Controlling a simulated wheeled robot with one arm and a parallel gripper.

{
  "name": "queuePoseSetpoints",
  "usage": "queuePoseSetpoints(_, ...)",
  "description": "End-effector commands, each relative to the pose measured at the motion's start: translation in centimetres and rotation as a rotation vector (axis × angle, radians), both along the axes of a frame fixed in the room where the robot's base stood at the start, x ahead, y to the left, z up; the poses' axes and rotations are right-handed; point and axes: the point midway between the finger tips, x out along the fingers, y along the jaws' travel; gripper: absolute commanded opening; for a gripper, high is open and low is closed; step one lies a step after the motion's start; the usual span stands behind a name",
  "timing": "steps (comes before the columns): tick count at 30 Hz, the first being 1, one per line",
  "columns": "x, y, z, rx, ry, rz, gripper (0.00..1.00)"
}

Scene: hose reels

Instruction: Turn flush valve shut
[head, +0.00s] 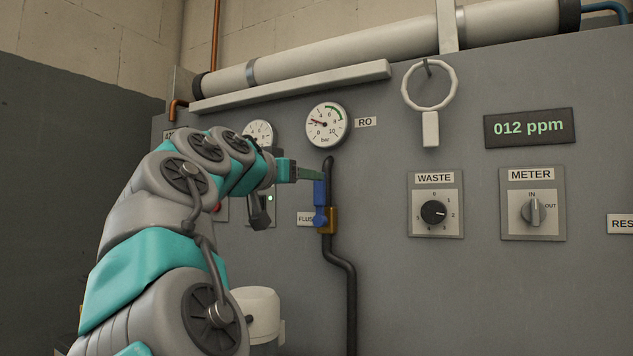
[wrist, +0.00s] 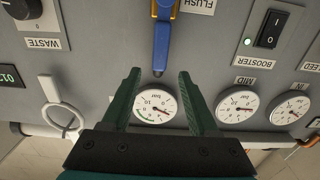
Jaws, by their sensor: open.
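The flush valve has a brass body (head: 329,221) on a dark vertical pipe, beside a partly hidden FLUSH label (head: 305,219). Its blue lever (head: 320,193) points up, in line with the pipe. In the wrist view, which is upside down, the blue lever (wrist: 161,45) reaches down from the brass body (wrist: 164,9) between the lines of my fingers. My gripper (wrist: 159,74) is open and empty, with the lever's free end midway between its fingertips. In the head view my gripper (head: 318,176) is at the lever's top end; I cannot tell if it touches.
A pressure gauge (head: 326,125) sits above the valve. The WASTE knob (head: 434,212) and METER switch (head: 533,212) are to the right. A BOOSTER switch (wrist: 271,29) is near the valve. A white ring (head: 429,86) hangs on a hook. The panel between valve and WASTE knob is bare.

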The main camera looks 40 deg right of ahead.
Motion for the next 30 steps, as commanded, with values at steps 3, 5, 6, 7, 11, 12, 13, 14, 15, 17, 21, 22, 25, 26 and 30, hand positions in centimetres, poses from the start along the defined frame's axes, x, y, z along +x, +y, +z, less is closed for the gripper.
queuePoseSetpoints(3,0.3,-0.8,0.1,0.001,0.0,0.0,0.6)
queuePoseSetpoints(5,0.6,-1.5,0.1,0.001,0.0,0.0,0.6)
queuePoseSetpoints(6,0.8,-2.0,0.1,0.002,0.001,0.0,0.6)
queuePoseSetpoints(7,1.0,-2.4,0.0,0.002,0.001,0.0,0.6)
queuePoseSetpoints(11,1.8,-4.4,0.0,0.002,0.002,0.0,0.6)
queuePoseSetpoints(12,2.0,-4.9,0.1,0.002,0.002,-0.001,0.6)
queuePoseSetpoints(13,2.1,-5.3,0.1,0.001,0.002,-0.001,0.6)
queuePoseSetpoints(14,2.3,-5.7,0.1,0.001,0.002,-0.001,0.6)
queuePoseSetpoints(15,2.4,-6.1,0.1,0.002,0.002,-0.002,0.6)
queuePoseSetpoints(17,2.7,-6.6,0.0,0.002,0.003,-0.001,0.6)
queuePoseSetpoints(21,2.9,-7.1,-0.1,0.002,0.003,-0.001,0.6)
queuePoseSetpoints(22,2.9,-7.1,-0.1,0.002,0.003,-0.001,0.6)
queuePoseSetpoints(25,2.9,-7.0,-0.1,0.001,0.003,0.0,0.6)
queuePoseSetpoints(26,2.8,-7.0,-0.1,0.001,0.003,0.0,0.6)
queuePoseSetpoints(30,2.9,-7.0,0.0,0.001,0.003,0.0,0.45)
